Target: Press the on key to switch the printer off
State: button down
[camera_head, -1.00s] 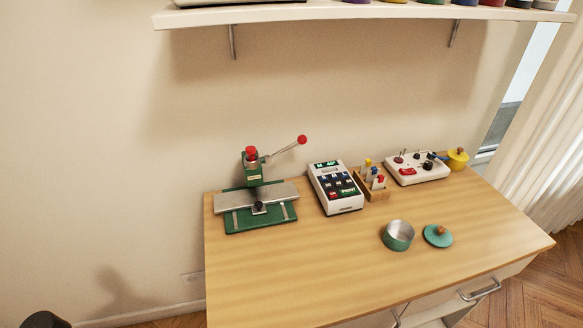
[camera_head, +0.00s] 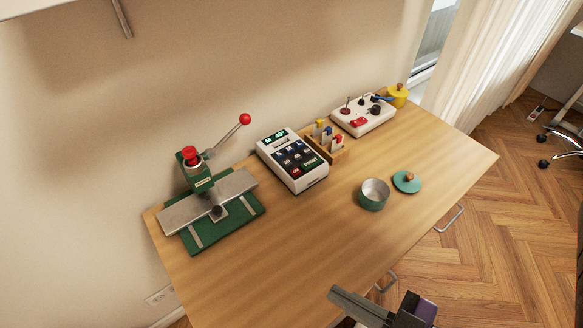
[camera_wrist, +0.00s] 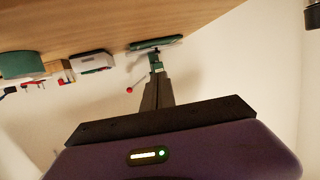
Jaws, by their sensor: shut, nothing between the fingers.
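The printer (camera_head: 318,183) is a white box with a dark keypad, standing on the wooden table. Its small display (camera_head: 276,137) is lit with green characters. A red key (camera_head: 295,171), which seems to be the on key, sits at the keypad's near left corner, beside the green print key (camera_head: 311,162). My gripper (camera_head: 336,293) is at the table's front edge, low in the head view, well apart from the printer. In the wrist view its dark fingers (camera_wrist: 157,76) are together and empty. That view is upside down, with the printer (camera_wrist: 92,60) left of the fingers.
A green press (camera_head: 200,180) with a red-knobbed lever stands left of the printer. A small wooden holder (camera_head: 333,155), a white control box (camera_head: 362,117) and a yellow pot (camera_head: 397,96) stand right. A green tin (camera_head: 373,195) and its lid (camera_head: 406,182) are nearer. The front left tabletop is clear.

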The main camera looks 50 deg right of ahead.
jog(key=shift+w, duration=0.1)
jog(key=w+d+f+m+g+p, duration=0.1)
jog(key=w, duration=0.1)
jog(key=w+d+f+m+g+h+p, duration=0.1)
jog(key=w+d+f+p, duration=0.1)
jog(key=w, duration=0.1)
jog(key=w+d+f+m+h+p, duration=0.1)
jog(key=w+d+f+p, duration=0.1)
jog(key=w, duration=0.1)
jog(key=shift+d+f+m+g, duration=0.15)
jog(key=shift+m+g, duration=0.15)
jog(key=shift+g, duration=0.1)
jog(key=shift+m+g+y, duration=0.4)
jog(key=shift+m+g, duration=0.4)
jog(key=shift+m, duration=0.1)
jog(key=w+d+p, duration=0.1)
jog(key=w, duration=0.1)
jog(key=w+d+p, duration=0.1)
jog(key=w, duration=0.1)
jog(key=w+d+p, duration=0.2)
jog(key=shift+w+f, duration=0.2)
jog(key=shift+f, duration=0.15)
jog(key=w+d+r+g+y+p, duration=0.1)
jog(key=w+d+r+y+p, duration=0.1)
jog(key=w+d+r+p, duration=0.3)
notch_tip(320, 180, up, 9)
jog(key=y+p, duration=0.2)
send_over(300, 172)
jog(key=shift+g, duration=0.4)
jog(key=shift+f, duration=0.1)
